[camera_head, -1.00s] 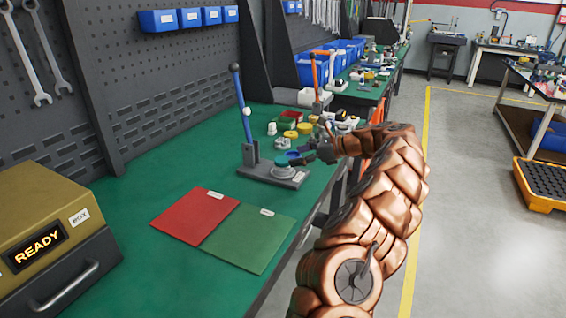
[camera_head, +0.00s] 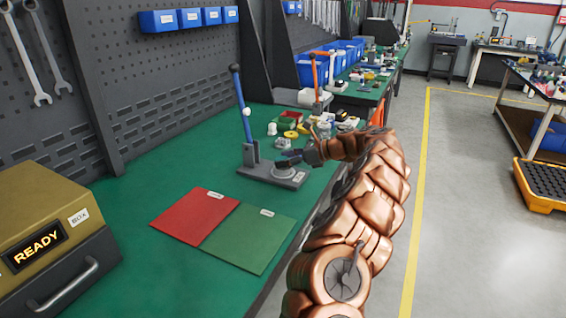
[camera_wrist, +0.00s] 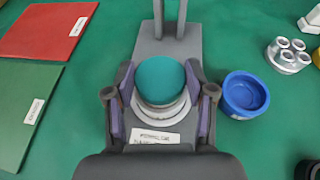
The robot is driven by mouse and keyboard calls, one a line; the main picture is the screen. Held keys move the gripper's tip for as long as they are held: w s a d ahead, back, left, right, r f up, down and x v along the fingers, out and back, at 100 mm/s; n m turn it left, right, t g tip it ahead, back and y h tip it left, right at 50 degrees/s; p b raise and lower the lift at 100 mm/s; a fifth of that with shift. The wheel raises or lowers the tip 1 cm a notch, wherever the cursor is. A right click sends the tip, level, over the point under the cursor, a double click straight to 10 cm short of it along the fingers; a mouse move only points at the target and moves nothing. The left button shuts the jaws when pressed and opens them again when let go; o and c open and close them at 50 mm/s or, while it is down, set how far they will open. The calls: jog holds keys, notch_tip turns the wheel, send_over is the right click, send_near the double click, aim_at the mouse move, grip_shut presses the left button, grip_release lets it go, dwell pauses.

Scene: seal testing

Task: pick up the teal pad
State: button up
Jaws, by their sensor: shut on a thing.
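The teal pad (camera_wrist: 160,79) is a round disc between the two fingers of my gripper (camera_wrist: 159,88) in the wrist view. The fingers are shut on it, one on each side. The pad is over the pale round seat (camera_wrist: 161,116) of a grey press stand (camera_wrist: 190,45); I cannot tell whether it is clear of the seat. In the head view my gripper (camera_head: 292,157) is at the stand (camera_head: 262,174), and the pad is hidden there. The stand has an upright lever with a blue grip (camera_head: 243,108).
A blue round cup (camera_wrist: 246,94) is just right of the stand. A red sheet (camera_head: 192,214) and a green sheet (camera_head: 247,238) lie in front of it. A box reading READY (camera_head: 45,230) is at left. Several small parts and a second lever (camera_head: 317,82) are behind.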

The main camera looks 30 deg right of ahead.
jog(key=c, duration=0.5)
jog(key=shift+r, duration=0.1)
